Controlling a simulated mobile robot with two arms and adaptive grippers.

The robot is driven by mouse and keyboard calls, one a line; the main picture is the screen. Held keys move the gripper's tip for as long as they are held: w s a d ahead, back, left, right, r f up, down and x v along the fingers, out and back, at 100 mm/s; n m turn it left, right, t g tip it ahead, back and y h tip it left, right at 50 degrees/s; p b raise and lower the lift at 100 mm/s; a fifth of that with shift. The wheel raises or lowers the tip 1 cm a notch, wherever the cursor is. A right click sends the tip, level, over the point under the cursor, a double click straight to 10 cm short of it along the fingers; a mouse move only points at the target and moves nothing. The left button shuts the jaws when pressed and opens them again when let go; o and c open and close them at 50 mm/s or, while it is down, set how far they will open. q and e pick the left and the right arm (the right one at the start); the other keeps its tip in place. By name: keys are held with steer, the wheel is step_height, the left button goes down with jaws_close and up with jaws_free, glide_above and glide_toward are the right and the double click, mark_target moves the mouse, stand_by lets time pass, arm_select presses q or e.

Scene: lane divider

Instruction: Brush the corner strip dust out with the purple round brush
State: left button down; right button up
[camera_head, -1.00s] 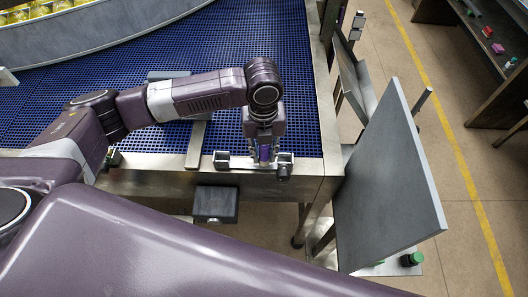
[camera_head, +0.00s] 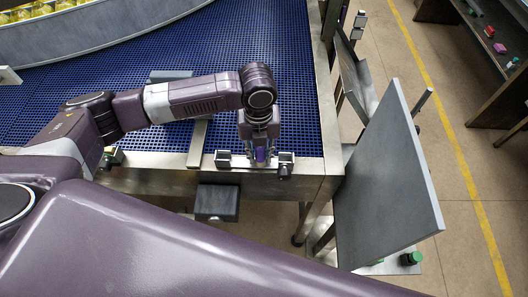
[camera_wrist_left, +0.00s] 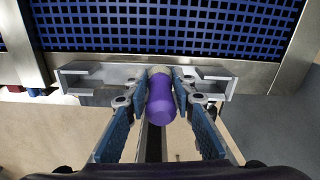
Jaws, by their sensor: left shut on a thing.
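The purple round brush (camera_wrist_left: 160,105) is between the fingers of my left gripper (camera_wrist_left: 158,85) in the left wrist view, and the fingers are shut on it. Its rounded purple end faces the camera and its far end is by the metal edge bracket (camera_wrist_left: 95,75). In the head view the brush (camera_head: 261,155) shows as a small purple patch in my left gripper (camera_head: 261,150), above the front metal edge of the conveyor. I cannot tell whether the brush touches the bracket. I cannot make out dust or pick out the corner strip. My right gripper is not in view.
A blue mesh conveyor (camera_head: 295,90) lies beyond the metal edge (camera_head: 160,175). A black box (camera_head: 217,203) hangs below that edge. A large tilted grey panel (camera_head: 390,185) stands to the right. A yellow-lined floor and a side bench (camera_head: 490,55) are farther right.

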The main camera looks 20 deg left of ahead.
mark_target(245, 161)
arm_select(q)
steer(key=shift+s+a+r+p, duration=0.1)
steer(key=shift+s+a+p, duration=0.15)
steer(key=shift+a+p, duration=0.45)
steer(key=shift+a, duration=0.2)
steer(key=shift+s+a, duration=0.15)
steer(key=shift+a, duration=0.4)
steer(key=shift+s+a+p, duration=0.25)
steer(key=shift+a+p, duration=0.3)
steer(key=shift+a, duration=0.25)
steer(key=shift+d, duration=0.2)
steer(key=shift+w+d+f, duration=0.15)
steer(key=shift+w+d, duration=0.05)
steer(key=shift+d, duration=0.45)
steer(key=shift+w+d+f, duration=0.1)
steer(key=shift+w+d, duration=0.05)
steer(key=shift+d, duration=0.5)
steer(key=shift+d, duration=0.1)
steer(key=shift+w+d, duration=0.25)
steer(key=shift+d, duration=0.4)
steer(key=shift+w+d, duration=0.2)
steer(key=shift+d, duration=0.45)
